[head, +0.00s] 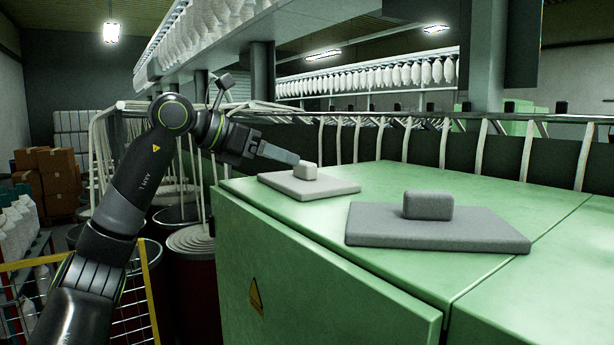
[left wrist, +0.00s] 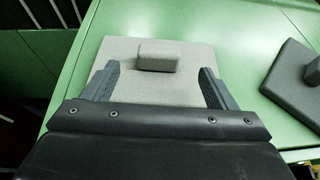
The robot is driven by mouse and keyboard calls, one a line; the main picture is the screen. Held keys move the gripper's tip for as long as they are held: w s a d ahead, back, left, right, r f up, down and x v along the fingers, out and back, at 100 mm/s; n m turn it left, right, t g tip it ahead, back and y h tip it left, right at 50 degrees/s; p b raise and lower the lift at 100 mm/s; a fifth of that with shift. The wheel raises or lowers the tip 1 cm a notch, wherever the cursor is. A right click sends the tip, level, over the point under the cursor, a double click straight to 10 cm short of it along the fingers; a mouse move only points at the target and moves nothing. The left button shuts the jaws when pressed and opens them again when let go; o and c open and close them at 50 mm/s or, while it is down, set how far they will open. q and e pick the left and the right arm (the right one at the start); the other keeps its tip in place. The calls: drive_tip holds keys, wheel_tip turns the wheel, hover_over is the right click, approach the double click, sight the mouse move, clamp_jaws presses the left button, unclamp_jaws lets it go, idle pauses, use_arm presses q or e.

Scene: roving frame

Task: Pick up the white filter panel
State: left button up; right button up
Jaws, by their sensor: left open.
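The white filter panel (head: 325,189) is a flat, pale square plate with a small block handle (head: 305,171) on top. It lies on the green machine top, left of a darker grey panel. In the left wrist view the white panel (left wrist: 190,62) is straight ahead, its handle (left wrist: 160,55) upper middle. My left gripper (head: 297,160) is close to the handle in the head view. In the left wrist view its two fingers (left wrist: 158,82) are spread wide over the panel, with the handle beyond and between them; nothing is held. My right gripper is not in view.
The dark grey panel (head: 435,228) with its own block handle (head: 428,205) lies on the green machine top (head: 300,228) to the right. White hoses hang along the back. A yellow-framed mesh (head: 20,300) and drums stand at left. The machine top's front is clear.

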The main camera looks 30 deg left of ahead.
sight(304, 162)
use_arm(q)
drive_tip(key=shift+x, duration=1.1)
drive_tip(key=x, duration=0.1)
drive_tip(key=p+x, duration=0.1)
drive_tip(key=x, duration=0.1)
drive_tip(key=p+x, duration=0.1)
drive_tip(key=shift+w+d+r, duration=0.1)
drive_tip(key=shift+w+d, duration=0.05)
drive_tip(key=shift+w, duration=0.55)
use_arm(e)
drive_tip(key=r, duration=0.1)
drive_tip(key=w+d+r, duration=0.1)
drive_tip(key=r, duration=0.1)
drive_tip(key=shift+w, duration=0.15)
use_arm(q)
drive_tip(key=shift+s, duration=0.1)
drive_tip(key=shift+c, duration=1.3)
drive_tip(key=c, duration=0.8)
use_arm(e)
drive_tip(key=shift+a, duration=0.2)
use_arm(q)
drive_tip(key=shift+c, duration=0.2)
